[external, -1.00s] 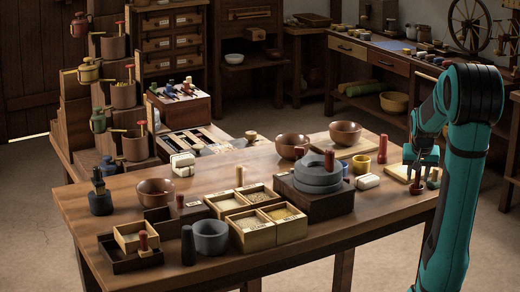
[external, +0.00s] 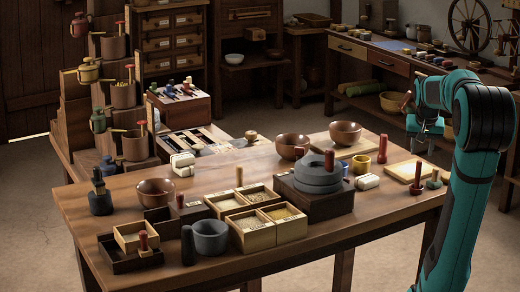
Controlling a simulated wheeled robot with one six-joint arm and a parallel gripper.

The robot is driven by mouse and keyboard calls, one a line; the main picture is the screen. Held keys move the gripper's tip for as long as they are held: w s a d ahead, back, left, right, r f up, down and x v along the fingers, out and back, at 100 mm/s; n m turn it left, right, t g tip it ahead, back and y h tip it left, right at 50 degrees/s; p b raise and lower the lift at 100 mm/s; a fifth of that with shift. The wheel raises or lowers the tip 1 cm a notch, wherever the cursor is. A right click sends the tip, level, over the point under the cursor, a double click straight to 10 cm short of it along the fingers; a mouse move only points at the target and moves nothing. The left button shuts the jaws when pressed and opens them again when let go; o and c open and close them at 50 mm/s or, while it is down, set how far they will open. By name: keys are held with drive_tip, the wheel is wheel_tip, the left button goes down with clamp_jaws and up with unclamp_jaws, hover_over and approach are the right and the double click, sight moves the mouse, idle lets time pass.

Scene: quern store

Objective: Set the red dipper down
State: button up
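A small red-handled piece with a dark foot (external: 416,178) stands upright near the table's right end, beside the pale board. It looks like the red dipper, though it is too small to be sure. My gripper (external: 424,142) hangs above it, clearly apart, with its fingers pointing down. A thin tilted red stick (external: 406,101) shows just above and left of my gripper. I cannot tell whether it is attached to the gripper or lies behind it. The finger gap is too small to read.
A green-topped piece (external: 434,180) stands close right of the red one. The table's front right is bare.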

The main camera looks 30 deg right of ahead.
drive_tip(key=w+a+r+n+t, duration=0.2)
drive_tip(key=a+r+n+t, duration=0.35)
drive_tip(key=a+r, duration=0.7)
drive_tip(key=s+a+r+n+t+y, duration=0.2)
drive_tip(key=s+a+r+t, duration=0.5)
drive_tip(key=a, duration=0.5)
wheel_tip(320, 180, up, 2)
drive_tip(key=shift+s+a+t+y, duration=0.2)
drive_tip(key=shift+t+y, duration=0.2)
drive_tip(key=shift+t, duration=0.25)
